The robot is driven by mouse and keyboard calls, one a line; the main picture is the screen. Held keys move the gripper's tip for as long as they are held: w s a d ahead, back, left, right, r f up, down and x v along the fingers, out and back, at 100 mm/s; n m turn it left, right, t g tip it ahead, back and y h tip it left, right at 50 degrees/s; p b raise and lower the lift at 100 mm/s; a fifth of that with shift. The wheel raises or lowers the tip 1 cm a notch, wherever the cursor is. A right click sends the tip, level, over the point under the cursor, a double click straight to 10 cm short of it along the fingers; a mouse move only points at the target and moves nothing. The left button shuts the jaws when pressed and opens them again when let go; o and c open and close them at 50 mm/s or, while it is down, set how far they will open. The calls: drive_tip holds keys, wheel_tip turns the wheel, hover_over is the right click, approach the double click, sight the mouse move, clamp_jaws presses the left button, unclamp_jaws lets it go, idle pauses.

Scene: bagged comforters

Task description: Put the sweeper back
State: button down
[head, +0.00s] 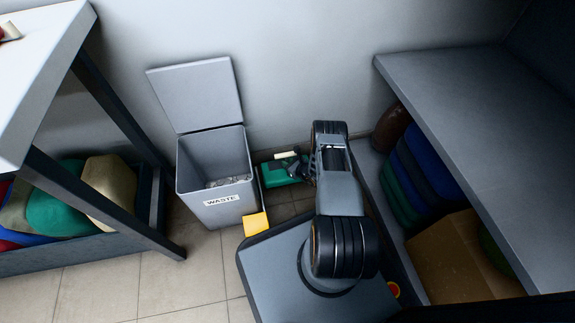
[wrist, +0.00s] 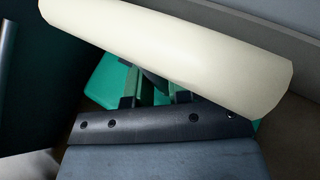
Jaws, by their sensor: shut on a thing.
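The sweeper (head: 286,156) shows as a cream cylinder with dark parts in the narrow gap between the waste bin and the shelf unit. In the wrist view its cream cylinder (wrist: 170,48) crosses the top, close in front of my fingers. A green box-like piece (head: 275,176) lies low under it; green (wrist: 100,82) also shows below the cylinder in the wrist view. My gripper (head: 303,168) reaches down there and is shut on the sweeper. The cylinder hides the fingertips in the wrist view, and I cannot tell whether the sweeper touches the green piece.
The grey waste bin (head: 213,190) stands just left with its lid up. The shelf unit (head: 480,130), holding folded bags and a cardboard box (head: 455,258), stands close on the right. A wall is behind. A table (head: 40,70) is at far left; tiled floor (head: 100,290) is free before it.

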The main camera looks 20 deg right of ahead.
drive_tip(key=shift+w, duration=0.1)
drive_tip(key=shift+f, duration=0.2)
drive_tip(key=c, duration=1.1)
unclamp_jaws()
drive_tip(key=shift+o, duration=0.2)
